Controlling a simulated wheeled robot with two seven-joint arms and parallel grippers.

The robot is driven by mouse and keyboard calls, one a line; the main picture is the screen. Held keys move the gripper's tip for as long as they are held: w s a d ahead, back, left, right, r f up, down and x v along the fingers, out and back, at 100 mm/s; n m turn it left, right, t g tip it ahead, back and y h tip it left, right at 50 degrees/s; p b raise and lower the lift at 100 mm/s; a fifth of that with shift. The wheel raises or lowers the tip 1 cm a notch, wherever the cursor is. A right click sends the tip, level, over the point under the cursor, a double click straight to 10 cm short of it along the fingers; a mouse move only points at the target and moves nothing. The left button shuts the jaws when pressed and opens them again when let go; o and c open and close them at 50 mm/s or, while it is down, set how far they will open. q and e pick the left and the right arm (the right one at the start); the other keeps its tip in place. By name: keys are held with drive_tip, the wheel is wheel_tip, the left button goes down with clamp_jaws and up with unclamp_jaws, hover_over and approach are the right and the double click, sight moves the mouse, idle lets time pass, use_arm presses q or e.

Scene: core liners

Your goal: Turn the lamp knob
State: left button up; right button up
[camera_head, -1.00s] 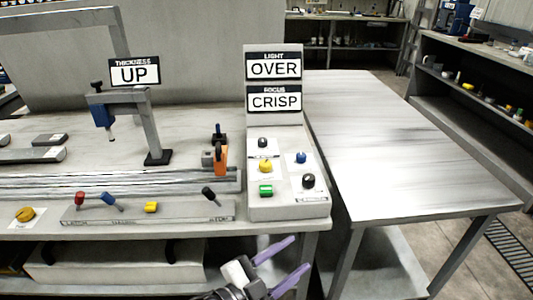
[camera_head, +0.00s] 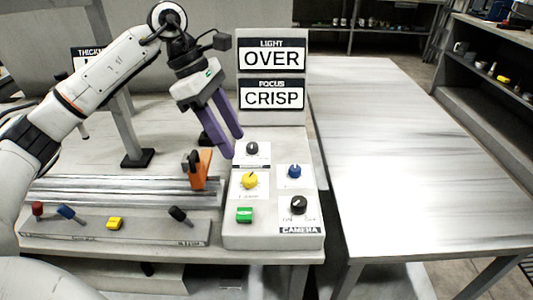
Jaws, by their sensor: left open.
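The camera control panel (camera_head: 272,229) has several knobs: a black knob (camera_head: 252,148) at the upper left, a yellow knob (camera_head: 249,181) below it, a blue knob (camera_head: 295,171) at the right, and a larger black knob (camera_head: 299,205) at the lower right. A green control (camera_head: 245,214) sits at the lower left. The small labels are too blurred to tell which knob is the lamp's. My left gripper (camera_head: 233,145) is open and empty, its purple fingers pointing down just left of the upper black knob. My right gripper is not in view.
Signs above the panel read LIGHT OVER (camera_head: 272,57) and FOCUS CRISP (camera_head: 272,95). An orange clamp-like part (camera_head: 198,169) stands close left of the panel. A strip (camera_head: 140,227) with red, blue, yellow and black controls lies at left. The right table (camera_head: 410,150) is bare.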

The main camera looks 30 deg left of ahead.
sight(249, 177)
use_arm(q)
drive_tip(key=f, duration=0.1)
drive_tip(key=d+f, duration=0.1)
drive_tip(key=f, duration=0.1)
drive_tip(key=shift+s+d+f, duration=0.2)
drive_tip(key=shift+s+f, duration=0.1)
drive_tip(key=x, duration=0.4)
drive_tip(key=shift+w+d+f, duration=0.1)
drive_tip(key=shift+d+f, duration=0.05)
drive_tip(key=shift+f, duration=0.2)
drive_tip(key=shift+w+d+f, duration=0.1)
drive_tip(key=shift+f, duration=0.25)
drive_tip(key=c, duration=1.1)
drive_tip(key=shift+o, duration=0.2)
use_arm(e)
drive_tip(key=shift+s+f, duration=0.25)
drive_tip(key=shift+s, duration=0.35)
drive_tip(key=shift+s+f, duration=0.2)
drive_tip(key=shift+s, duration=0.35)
